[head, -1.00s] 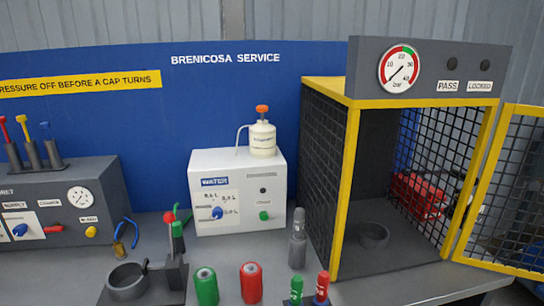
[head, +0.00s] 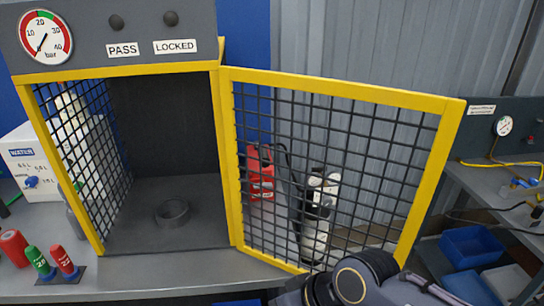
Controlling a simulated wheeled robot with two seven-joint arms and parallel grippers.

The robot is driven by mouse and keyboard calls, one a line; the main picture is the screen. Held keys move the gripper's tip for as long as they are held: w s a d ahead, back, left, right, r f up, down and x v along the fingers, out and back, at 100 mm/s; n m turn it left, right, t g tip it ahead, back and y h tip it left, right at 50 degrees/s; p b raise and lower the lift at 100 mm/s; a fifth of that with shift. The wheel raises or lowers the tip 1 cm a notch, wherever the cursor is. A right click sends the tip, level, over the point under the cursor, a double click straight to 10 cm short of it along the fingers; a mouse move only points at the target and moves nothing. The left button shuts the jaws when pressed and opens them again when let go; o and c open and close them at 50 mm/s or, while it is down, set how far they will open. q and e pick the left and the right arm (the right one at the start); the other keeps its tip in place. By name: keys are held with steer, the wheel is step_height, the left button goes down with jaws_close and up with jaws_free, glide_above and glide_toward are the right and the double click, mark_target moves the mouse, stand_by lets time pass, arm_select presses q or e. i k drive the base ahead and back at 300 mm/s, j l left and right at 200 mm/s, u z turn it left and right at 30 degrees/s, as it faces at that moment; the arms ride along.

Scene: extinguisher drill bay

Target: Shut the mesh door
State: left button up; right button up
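The mesh door (head: 341,85), a yellow frame with a black wire grid, stands swung open to the right of the cage (head: 130,252). Its left edge meets the cage's right front post, and the cage front is uncovered. My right arm comes up from the bottom, and its black and white gripper (head: 320,185) shows through the mesh, on the door's far side. The wires cross in front of the gripper, so I cannot tell whether its fingers are apart or whether it touches the door. My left gripper is out of view.
A dark ring holder (head: 172,212) sits on the cage floor. A red extinguisher-like object (head: 261,172) shows through the mesh behind the door. A gauge (head: 46,37) sits above the cage. Blue bins (head: 472,247) and a side bench are at right.

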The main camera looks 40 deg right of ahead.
mark_target(451, 110)
steer(key=k+l+u, duration=0.1)
steer(key=l, duration=0.3)
steer(key=k+l+u, duration=0.1)
steer(key=k+l, duration=0.15)
steer(key=l, duration=0.15)
steer(key=k+l+u, duration=0.1)
steer(key=l, duration=0.25)
steer(key=l+u, duration=0.15)
steer(key=l, duration=0.2)
steer(key=k+l+u, duration=0.15)
steer(key=l, duration=0.2)
steer(key=k+l+u, duration=0.15)
steer(key=l, duration=0.15)
steer(key=k+l+u, duration=0.15)
steer(key=l, duration=0.2)
steer(key=i+l+u, duration=0.15)
steer(key=l+u, duration=0.2)
steer(key=l, duration=0.2)
steer(key=l+u, duration=0.3)
steer(key=l, duration=0.3)
steer(key=k+l+z, duration=0.25)
steer(key=l+z, duration=0.3)
steer(key=k+j, duration=0.05)
